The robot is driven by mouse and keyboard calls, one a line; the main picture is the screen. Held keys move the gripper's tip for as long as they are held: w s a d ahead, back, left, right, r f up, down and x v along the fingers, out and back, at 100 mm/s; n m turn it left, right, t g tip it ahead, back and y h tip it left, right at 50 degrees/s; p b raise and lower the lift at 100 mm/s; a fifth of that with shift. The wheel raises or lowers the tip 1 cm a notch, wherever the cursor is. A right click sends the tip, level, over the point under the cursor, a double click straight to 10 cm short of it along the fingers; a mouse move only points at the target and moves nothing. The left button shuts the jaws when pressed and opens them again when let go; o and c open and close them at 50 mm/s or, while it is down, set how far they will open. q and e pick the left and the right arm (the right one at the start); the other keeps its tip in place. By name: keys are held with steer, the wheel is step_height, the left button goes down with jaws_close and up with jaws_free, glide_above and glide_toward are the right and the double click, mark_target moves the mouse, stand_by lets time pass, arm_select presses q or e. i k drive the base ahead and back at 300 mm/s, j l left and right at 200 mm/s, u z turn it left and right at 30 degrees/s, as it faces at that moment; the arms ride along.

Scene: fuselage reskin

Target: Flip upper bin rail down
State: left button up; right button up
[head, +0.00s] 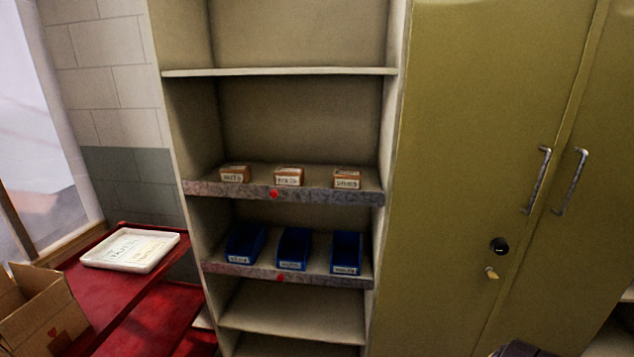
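The upper bin rail (240,190) is a grey, worn strip along the front edge of a shelf, with a red mark near its middle. Three small brown boxes with white labels stand behind it: a left box (235,175), a middle box (289,176) and a right box (346,178). A lower, similar rail (325,279) with a red mark runs along the shelf below. Behind it stand three blue bins (294,248) with white labels. Neither of my grippers shows clearly in the head view.
An olive cabinet (470,130) with two handles and a key in its lock stands right of the shelving. A red bench (125,283) at the left holds a white tray (128,262) and an open cardboard box (45,310). Bare shelves lie above and below the bins.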

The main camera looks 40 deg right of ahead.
mark_target(363, 198)
steer(key=z, duration=1.05)
